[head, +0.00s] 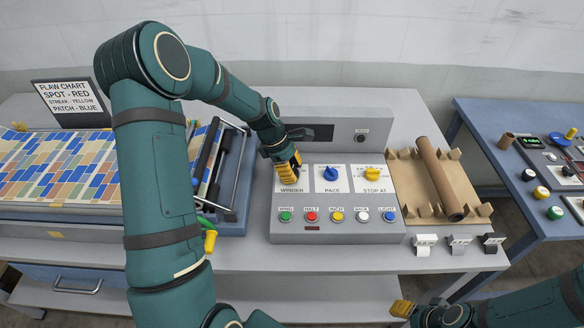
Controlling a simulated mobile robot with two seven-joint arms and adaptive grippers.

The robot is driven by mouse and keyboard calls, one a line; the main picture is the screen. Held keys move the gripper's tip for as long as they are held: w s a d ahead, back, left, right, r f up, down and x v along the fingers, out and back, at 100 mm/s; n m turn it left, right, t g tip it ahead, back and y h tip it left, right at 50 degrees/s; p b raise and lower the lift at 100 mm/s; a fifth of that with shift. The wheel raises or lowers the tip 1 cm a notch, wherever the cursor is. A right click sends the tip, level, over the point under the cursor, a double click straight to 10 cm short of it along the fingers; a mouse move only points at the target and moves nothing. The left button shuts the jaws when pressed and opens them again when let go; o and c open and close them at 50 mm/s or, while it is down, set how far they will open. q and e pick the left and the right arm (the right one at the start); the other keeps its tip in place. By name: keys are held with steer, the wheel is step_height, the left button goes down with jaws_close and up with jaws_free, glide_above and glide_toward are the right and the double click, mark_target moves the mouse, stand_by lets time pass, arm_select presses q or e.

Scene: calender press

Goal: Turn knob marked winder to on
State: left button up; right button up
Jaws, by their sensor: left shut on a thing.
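The control panel (338,232) stands in the middle of the head view. Its top row has places labelled WINDER, PACE and STOP AT. My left gripper (287,178) reaches down from above onto the WINDER place, just above the WINDER label (290,190). Its yellow fingers are shut on the winder knob and hide it, so its setting cannot be read. The blue PACE knob (331,173) and the yellow STOP AT knob (372,174) are to its right. My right gripper (403,308) is low at the bottom right, away from the panel; its jaw opening is unclear.
Several coloured buttons (337,215) line the panel's lower row. A patterned sheet (60,165) lies on the press at left, with a flaw chart (70,98) behind. A brown roll (440,180) lies at right. A blue table (490,125) holds more controls.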

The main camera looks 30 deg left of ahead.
arm_select(q)
steer(key=m+g+p, duration=0.1)
steer(key=m, duration=0.3)
steer(key=shift+m+g, duration=0.3)
steer(key=shift+g, duration=0.1)
steer(key=m+g, duration=0.1)
steer(key=m, duration=0.1)
steer(key=m+p, duration=0.1)
steer(key=m, duration=0.1)
steer(key=shift+f+m+g, duration=0.1)
steer(key=shift+m+g, duration=0.3)
steer(key=o, duration=1.2)
step_height(320, 180, up, 10)
steer(key=shift+r, duration=0.1)
